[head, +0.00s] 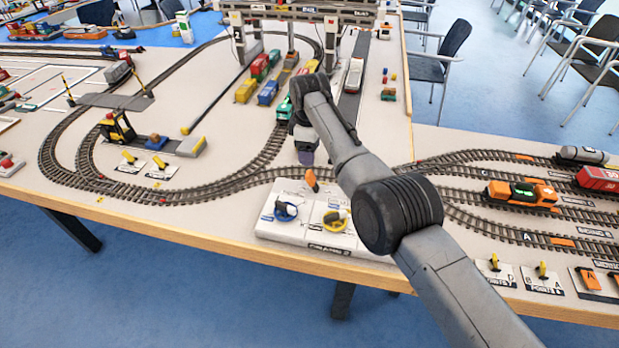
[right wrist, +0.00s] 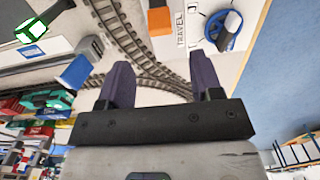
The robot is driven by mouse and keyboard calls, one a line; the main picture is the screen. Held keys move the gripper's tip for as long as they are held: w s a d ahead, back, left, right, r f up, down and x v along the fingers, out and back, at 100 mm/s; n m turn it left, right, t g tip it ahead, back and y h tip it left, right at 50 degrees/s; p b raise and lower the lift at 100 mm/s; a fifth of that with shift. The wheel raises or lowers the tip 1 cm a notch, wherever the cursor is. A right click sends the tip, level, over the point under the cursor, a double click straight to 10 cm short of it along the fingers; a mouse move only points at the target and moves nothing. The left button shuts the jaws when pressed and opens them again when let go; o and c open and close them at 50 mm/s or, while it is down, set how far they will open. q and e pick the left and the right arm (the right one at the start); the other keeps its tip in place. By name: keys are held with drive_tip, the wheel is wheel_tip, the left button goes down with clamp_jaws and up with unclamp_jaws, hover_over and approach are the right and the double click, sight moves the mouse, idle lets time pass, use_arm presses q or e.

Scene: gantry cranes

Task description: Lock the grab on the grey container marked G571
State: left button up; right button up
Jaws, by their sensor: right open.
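The gantry crane (head: 298,10) stands at the back of the table, cut off by the top edge of the head view. No marking G571 is readable; a small grey box-shaped load (head: 117,72) stands on the track at the left, and I cannot tell if it is that container. My right gripper (head: 306,156) points down behind the white control panel (head: 290,233). In the right wrist view its two purple fingers (right wrist: 162,80) are apart with nothing between them. The panel has an orange lever (head: 312,180), a blue wheel (head: 285,211) and a yellow wheel (head: 334,221). My left gripper is out of view.
Coloured containers (head: 260,67) stand under the crane. A green engine (head: 284,110) is on the track behind my right gripper. An orange locomotive (head: 520,192) stands on the right tracks.

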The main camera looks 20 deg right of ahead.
sight(310, 173)
wheel_tip(310, 173, down, 8)
drive_tip(key=b, duration=0.3)
drive_tip(key=shift+r, duration=0.2)
drive_tip(key=shift+f+b, duration=0.65)
drive_tip(key=shift+f, duration=0.1)
drive_tip(key=c, duration=0.6)
clamp_jaws()
